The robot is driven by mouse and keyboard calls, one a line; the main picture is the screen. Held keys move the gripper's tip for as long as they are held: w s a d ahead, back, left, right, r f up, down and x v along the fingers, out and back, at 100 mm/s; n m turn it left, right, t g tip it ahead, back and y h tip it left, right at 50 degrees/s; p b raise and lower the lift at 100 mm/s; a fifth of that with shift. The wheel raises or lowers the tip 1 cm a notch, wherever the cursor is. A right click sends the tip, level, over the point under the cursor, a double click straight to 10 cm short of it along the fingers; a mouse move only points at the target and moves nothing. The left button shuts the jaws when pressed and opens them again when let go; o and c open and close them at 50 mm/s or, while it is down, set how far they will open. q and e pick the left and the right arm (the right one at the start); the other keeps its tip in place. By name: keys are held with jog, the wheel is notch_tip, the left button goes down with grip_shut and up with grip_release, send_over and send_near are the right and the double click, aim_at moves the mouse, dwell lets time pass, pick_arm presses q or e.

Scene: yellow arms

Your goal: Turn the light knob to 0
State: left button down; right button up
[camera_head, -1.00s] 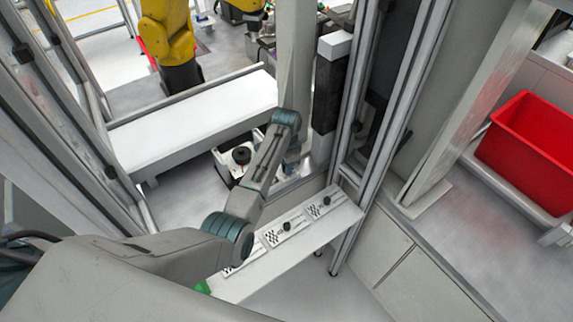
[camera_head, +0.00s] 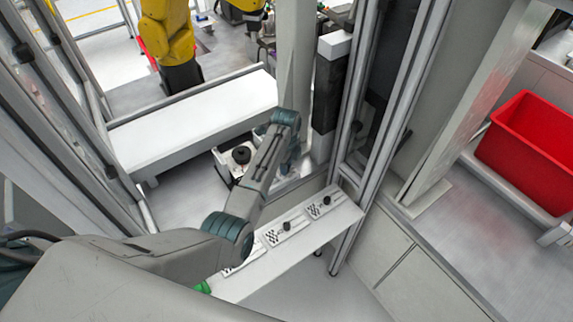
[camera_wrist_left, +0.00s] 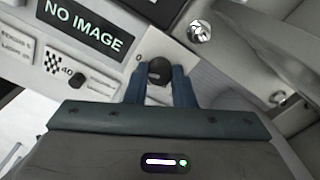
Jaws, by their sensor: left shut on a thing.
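In the left wrist view, a round black knob (camera_wrist_left: 159,71) sits on a light panel, with a "0" printed at its upper left. My left gripper (camera_wrist_left: 160,82) is shut on this knob, one blue-grey finger on each side. A lighter mark shows on the knob's face. My right gripper is in neither view.
Bright metal fittings (camera_wrist_left: 199,31) stand close to the right of the held knob. The white shelf (camera_head: 262,278) bears labelled plates with black knobs (camera_head: 327,201). Metal posts (camera_head: 392,110) rise near the arm. A red bin (camera_head: 530,150) stands far right.

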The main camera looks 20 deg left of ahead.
pick_arm(q)
jog(key=shift+w+a+r+m, duration=0.1)
jog(key=shift+w+r+m, duration=0.15)
jog(key=shift+m, duration=0.35)
jog(key=shift+r, duration=0.1)
jog(key=c, duration=1.4)
grip_release()
jog(key=shift+o, duration=0.8)
jog(key=shift+s+f, duration=0.15)
jog(key=shift+f, duration=0.05)
jog(key=shift+r, duration=0.2)
notch_tip(320, 180, up, 10)
jog(key=b, duration=0.3)
jog(key=shift+r+b, duration=0.25)
jog(key=shift+b, duration=0.1)
